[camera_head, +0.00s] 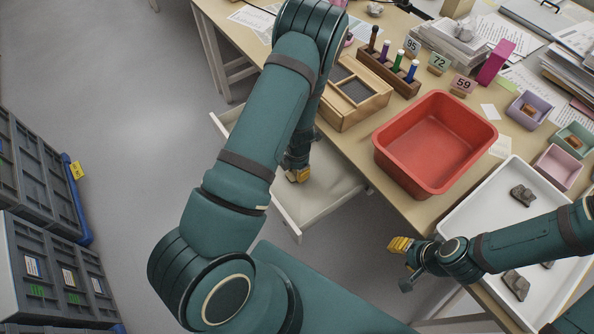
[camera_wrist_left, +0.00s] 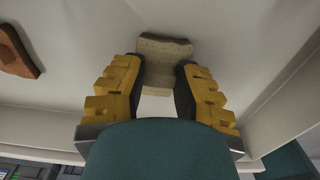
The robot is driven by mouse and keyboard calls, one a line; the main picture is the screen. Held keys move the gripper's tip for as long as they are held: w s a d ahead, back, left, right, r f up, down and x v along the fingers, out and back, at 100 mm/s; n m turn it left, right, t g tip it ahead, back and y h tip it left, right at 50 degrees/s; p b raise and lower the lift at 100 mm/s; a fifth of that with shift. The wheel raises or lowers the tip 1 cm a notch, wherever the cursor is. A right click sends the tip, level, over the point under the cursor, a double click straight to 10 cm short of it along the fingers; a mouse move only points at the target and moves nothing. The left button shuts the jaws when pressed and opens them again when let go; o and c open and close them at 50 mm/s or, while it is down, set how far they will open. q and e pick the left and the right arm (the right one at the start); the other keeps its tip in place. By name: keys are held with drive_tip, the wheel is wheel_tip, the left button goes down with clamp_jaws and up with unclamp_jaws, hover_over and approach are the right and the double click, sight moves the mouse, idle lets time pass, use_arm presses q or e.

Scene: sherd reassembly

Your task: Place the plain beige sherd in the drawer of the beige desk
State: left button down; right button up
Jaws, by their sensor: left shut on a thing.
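The plain beige sherd (camera_wrist_left: 165,50) is between the fingers of my left gripper (camera_wrist_left: 158,85) in the left wrist view. My left gripper is shut on it. In the head view my left gripper (camera_head: 298,175) is down inside the open drawer (camera_head: 336,190) of the beige desk (camera_head: 402,205), and the sherd is hidden there. The sherd appears close to the drawer floor (camera_wrist_left: 90,45); I cannot tell whether it touches. My right gripper (camera_head: 402,262) is beside the desk's front edge, near the white tray; its opening is unclear.
A reddish-brown sherd (camera_wrist_left: 17,52) lies in the drawer, left of my gripper. On the desk are a red tub (camera_head: 435,145), a white tray (camera_head: 470,215) with dark sherds, a wooden box (camera_head: 345,115) and small bins (camera_head: 558,167). Grey crates (camera_head: 40,240) stand at the left.

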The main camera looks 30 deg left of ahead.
use_arm(q)
drive_tip(key=shift+r, duration=0.1)
drive_tip(key=c, duration=0.8)
unclamp_jaws()
drive_tip(key=shift+f, duration=0.2)
